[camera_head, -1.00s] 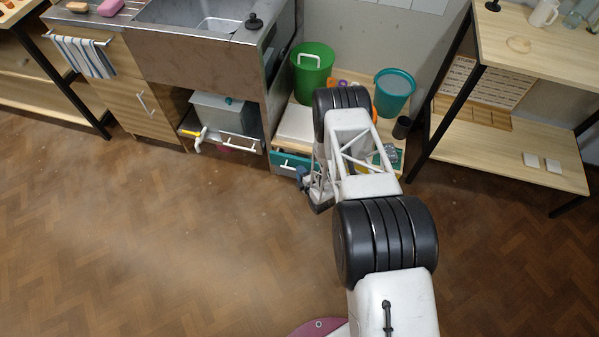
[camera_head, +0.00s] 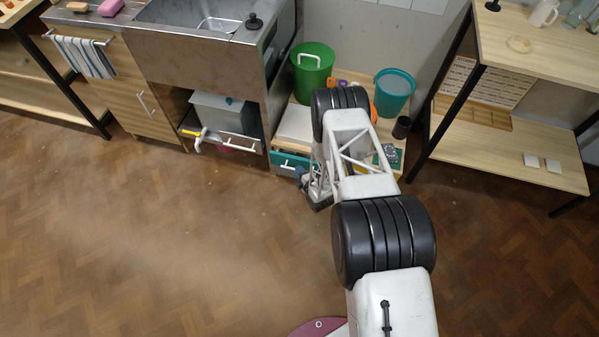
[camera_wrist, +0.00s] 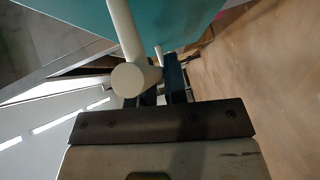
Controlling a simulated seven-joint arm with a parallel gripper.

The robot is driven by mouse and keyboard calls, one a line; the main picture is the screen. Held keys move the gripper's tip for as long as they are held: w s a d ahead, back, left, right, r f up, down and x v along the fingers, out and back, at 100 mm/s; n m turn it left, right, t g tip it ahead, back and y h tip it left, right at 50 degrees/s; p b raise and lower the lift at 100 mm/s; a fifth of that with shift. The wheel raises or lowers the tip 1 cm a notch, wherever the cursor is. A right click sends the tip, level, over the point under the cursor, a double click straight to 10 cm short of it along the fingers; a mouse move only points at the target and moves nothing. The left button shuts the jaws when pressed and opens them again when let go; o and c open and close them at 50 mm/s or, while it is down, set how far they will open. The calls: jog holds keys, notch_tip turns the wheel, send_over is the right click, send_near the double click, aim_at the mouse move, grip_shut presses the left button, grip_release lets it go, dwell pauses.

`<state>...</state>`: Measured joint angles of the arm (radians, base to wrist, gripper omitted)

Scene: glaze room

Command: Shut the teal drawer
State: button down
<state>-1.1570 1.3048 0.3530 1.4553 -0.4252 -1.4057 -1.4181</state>
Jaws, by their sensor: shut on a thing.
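The teal drawer (camera_head: 283,158) sits low under the wooden bench top, right of the steel sink unit. In the head view my arm covers its right part, so how far out it stands is hard to tell. In the wrist view its teal front (camera_wrist: 185,20) fills the top, with a pale bar handle (camera_wrist: 124,35) ending in a round knob. In the wrist view my gripper (camera_wrist: 160,82) is shut on the handle; the exact contact is partly hidden.
An open drawer (camera_head: 225,143) with a white handle and a yellow-white item juts out to the left. A green bucket (camera_head: 313,68) and a teal bucket (camera_head: 393,90) stand on the bench. A wooden shelf (camera_head: 500,150) stands right. The floor (camera_head: 180,240) in front is clear.

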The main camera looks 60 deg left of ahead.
aim_at(302, 164)
jog(key=shift+w+a, duration=1.6)
jog(key=shift+a, duration=0.05)
jog(key=c, duration=1.2)
grip_release()
jog(key=shift+o, duration=0.2)
jog(key=shift+d, duration=0.1)
jog(key=d+r, duration=0.1)
jog(key=d, duration=0.6)
jog(key=shift+d, duration=0.3)
jog(key=shift+r, duration=0.1)
